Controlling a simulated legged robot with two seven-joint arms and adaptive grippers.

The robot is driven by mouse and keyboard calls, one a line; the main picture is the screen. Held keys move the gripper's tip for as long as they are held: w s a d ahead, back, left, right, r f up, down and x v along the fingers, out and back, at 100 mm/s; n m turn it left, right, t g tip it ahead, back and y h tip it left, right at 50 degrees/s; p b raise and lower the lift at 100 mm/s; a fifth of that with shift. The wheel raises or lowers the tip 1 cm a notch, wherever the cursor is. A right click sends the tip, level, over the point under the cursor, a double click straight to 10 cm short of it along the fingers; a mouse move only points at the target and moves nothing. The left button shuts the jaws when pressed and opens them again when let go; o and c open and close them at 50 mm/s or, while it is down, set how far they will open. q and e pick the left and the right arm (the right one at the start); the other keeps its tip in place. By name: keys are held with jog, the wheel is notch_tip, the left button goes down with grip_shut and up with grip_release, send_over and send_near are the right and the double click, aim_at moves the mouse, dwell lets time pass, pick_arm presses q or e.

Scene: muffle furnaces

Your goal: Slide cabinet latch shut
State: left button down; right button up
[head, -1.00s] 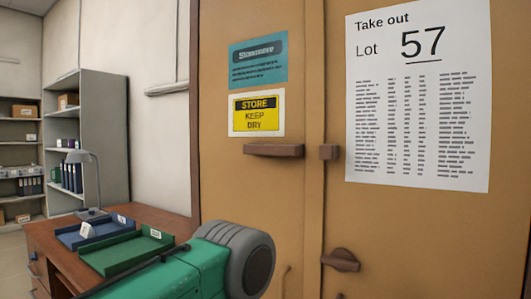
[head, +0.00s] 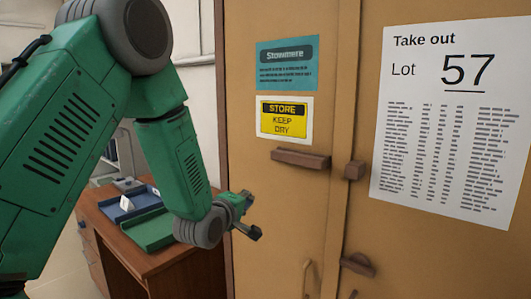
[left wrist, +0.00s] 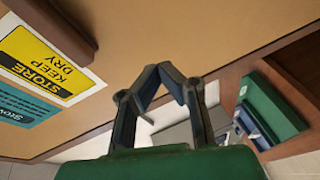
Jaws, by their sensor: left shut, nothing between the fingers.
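The tan cabinet (head: 335,70) has a brown latch bar (head: 300,159) lying nearly level on its left door. A small brown catch block (head: 354,170) sits on the right door. A gap shows between the bar's right end and the block. My left gripper (head: 246,212) is shut and empty, in front of the cabinet's left edge, below and left of the bar and apart from it. In the left wrist view its fingers (left wrist: 165,78) meet at the tips, and the bar (left wrist: 60,28) shows at the upper left. My right gripper is not in view.
A brown desk (head: 150,262) stands left of the cabinet, with a blue tray (head: 122,208) and a green tray (head: 150,232) on it. The space before the doors is clear.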

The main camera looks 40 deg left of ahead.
pick_arm(q)
jog(key=a+r+n+t+y+p, duration=0.1)
jog(key=a+r+n, duration=0.2)
jog(key=r, duration=0.6)
jog(key=shift+w+r+t, duration=0.3)
jog(key=shift+w+t, duration=0.1)
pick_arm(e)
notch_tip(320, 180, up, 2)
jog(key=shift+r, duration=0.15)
pick_arm(q)
jog(key=p+x, duration=0.3)
jog(key=x, duration=0.7)
jog(key=d+p, duration=0.1)
jog(key=d, duration=0.3)
jog(key=shift+s+d, duration=0.1)
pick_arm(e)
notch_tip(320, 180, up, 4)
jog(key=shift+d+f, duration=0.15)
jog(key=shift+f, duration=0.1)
